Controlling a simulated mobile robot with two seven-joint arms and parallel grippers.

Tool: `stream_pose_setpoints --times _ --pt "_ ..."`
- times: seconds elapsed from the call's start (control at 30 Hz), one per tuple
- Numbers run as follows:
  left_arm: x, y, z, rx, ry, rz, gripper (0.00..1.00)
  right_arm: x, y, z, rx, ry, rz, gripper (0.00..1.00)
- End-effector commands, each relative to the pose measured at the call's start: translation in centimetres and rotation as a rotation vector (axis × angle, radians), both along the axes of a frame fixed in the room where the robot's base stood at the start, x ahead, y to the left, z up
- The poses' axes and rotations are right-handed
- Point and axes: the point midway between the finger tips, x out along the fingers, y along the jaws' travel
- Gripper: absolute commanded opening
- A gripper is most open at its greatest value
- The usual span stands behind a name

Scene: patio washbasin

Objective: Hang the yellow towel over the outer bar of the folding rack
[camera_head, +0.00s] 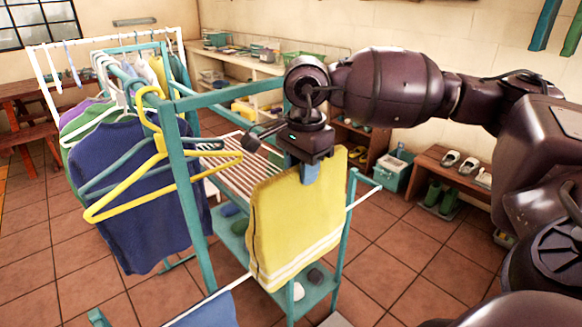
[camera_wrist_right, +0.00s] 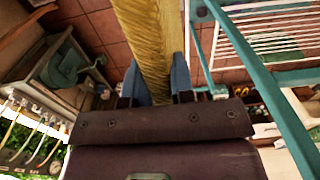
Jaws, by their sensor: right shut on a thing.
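The yellow towel (camera_head: 292,225), with white stripes near its lower edge, hangs from my right gripper (camera_head: 309,172), which is shut on its top edge. In the right wrist view the towel (camera_wrist_right: 148,40) runs between the two blue fingers of the right gripper (camera_wrist_right: 158,82). The teal folding rack (camera_head: 187,200) has a thin white outer bar (camera_head: 363,197) that shows on both sides of the towel. The towel's top is above the bar's line, and the towel hides the bar's middle. I cannot tell whether they touch. My left gripper is not in view.
A blue cloth (camera_head: 208,312) is at the outer bar's near left end. Yellow hangers (camera_head: 150,190) and a navy shirt (camera_head: 135,225) hang at left. Slatted bars (camera_head: 232,165) and a teal lower shelf (camera_head: 318,290) lie behind the towel. A shoe bench (camera_head: 452,170) stands at right.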

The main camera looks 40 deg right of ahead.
Motion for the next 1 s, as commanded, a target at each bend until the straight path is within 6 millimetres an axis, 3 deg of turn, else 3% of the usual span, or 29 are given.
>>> stream_pose_setpoints --times 0.7,1.0 --pt "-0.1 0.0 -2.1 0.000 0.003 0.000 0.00 -9.2 -0.9 0.5 -0.003 0.001 -0.003 0.00" --pt "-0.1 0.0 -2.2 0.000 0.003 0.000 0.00 -10.7 -0.8 0.7 0.000 0.000 0.000 0.00"
